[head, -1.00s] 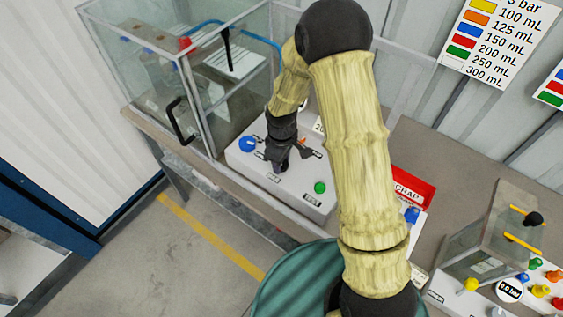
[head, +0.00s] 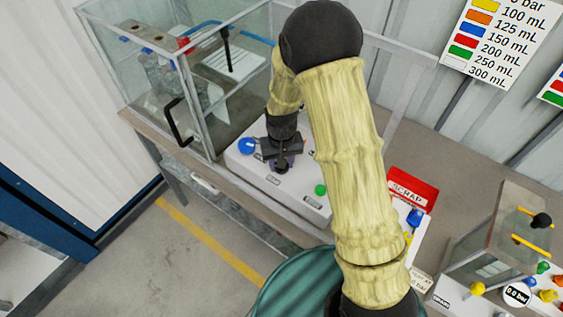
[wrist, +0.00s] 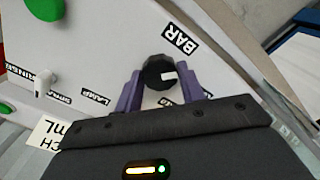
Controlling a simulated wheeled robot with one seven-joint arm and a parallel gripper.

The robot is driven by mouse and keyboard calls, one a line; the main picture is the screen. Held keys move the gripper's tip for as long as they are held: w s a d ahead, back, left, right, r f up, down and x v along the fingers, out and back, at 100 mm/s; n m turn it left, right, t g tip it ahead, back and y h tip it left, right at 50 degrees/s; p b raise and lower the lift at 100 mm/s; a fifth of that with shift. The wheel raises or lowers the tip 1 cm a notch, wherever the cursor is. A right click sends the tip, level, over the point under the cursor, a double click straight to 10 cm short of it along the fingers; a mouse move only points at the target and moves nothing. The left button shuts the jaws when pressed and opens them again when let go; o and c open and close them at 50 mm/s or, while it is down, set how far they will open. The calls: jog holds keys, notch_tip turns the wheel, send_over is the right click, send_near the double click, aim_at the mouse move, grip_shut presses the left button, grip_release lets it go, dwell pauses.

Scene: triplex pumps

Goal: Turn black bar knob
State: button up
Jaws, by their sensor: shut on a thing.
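The black bar knob (wrist: 157,73) shows in the wrist view as a round black knob with a white mark, beside a label reading BAR (wrist: 181,40). My gripper (wrist: 160,85) has its two purple fingers on either side of the knob, shut on it. In the head view my gripper (head: 281,165) is over the white control box (head: 245,168), and it hides the knob there.
A blue knob (head: 247,146) and a green button (head: 320,189) are on the same box. A glass enclosure (head: 150,75) with a black handle stands to its left. A red SCRAP box (head: 412,188) and another panel with a glass tank (head: 495,235) are at the right.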

jog(key=shift+w+r+m, duration=0.1)
jog(key=shift+m, duration=0.3)
jog(key=o, duration=1)
notch_tip(320, 180, up, 17)
jog(key=shift+r+b, duration=0.15)
jog(key=shift+b, duration=0.95)
